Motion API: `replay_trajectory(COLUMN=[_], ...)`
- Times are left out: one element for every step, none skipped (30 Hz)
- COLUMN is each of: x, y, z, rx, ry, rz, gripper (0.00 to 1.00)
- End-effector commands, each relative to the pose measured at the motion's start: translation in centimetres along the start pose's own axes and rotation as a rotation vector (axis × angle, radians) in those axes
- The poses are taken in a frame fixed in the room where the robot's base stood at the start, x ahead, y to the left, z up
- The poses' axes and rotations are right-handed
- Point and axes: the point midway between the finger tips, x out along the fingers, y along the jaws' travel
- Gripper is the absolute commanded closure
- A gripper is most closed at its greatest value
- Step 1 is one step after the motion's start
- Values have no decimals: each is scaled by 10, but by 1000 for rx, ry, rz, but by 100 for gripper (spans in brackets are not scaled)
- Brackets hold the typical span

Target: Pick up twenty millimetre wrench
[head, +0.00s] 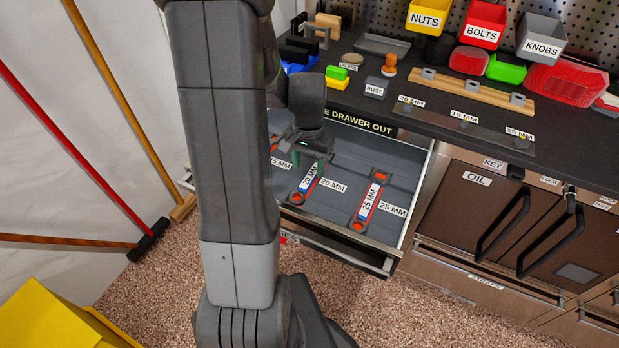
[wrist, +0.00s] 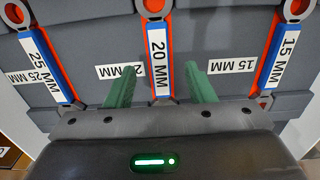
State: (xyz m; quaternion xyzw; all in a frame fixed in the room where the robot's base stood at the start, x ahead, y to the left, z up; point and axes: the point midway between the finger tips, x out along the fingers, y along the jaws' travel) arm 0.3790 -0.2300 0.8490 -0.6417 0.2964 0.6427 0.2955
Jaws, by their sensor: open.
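The twenty millimetre wrench (wrist: 159,60) has a blue handle with a white "20 MM" label and lies in its red-edged slot in the open drawer (head: 340,180). It also shows in the head view (head: 306,183), partly hidden by my gripper (head: 312,160). In the wrist view my gripper (wrist: 156,82) is open, its two green fingers on either side of the wrench handle and apart from it. I cannot tell how far the fingertips are above the drawer floor. The 25 mm wrench (wrist: 42,62) and the 15 mm wrench (wrist: 284,52) lie on either side.
The 25 mm wrench (head: 369,203) lies to the right in the head view. The black worktop (head: 440,110) overhangs the drawer's back and holds bins and blocks. The cabinet (head: 490,220) stands right. Broom handles (head: 70,130) lean at left.

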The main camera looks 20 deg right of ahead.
Motion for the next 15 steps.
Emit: replay_trajectory(x=[7,11,16,19,24,29,32,34,37,38,39,40,40,40,40], y=[0,0,0,0,0,0,0,0,0,0,0,0,0,0,0], z=[-2,-3,-5,-6,-6,-6,-6,-6,-6,-6,-6,-6,-6,-6,-6], rx=[1,1,1,1,1,0,0,0,0,0,0,0,0,0,0], ry=[-3,-3,-4,-3,-3,-4,-3,-2,-3,-2,-1,0,0,0,1], rz=[1,1,2,1,1,2,1,1,1,1,1,0,0,0,0], gripper=[51,51,51,51,51,51,51,51,51,51,51,51,51,51,51])
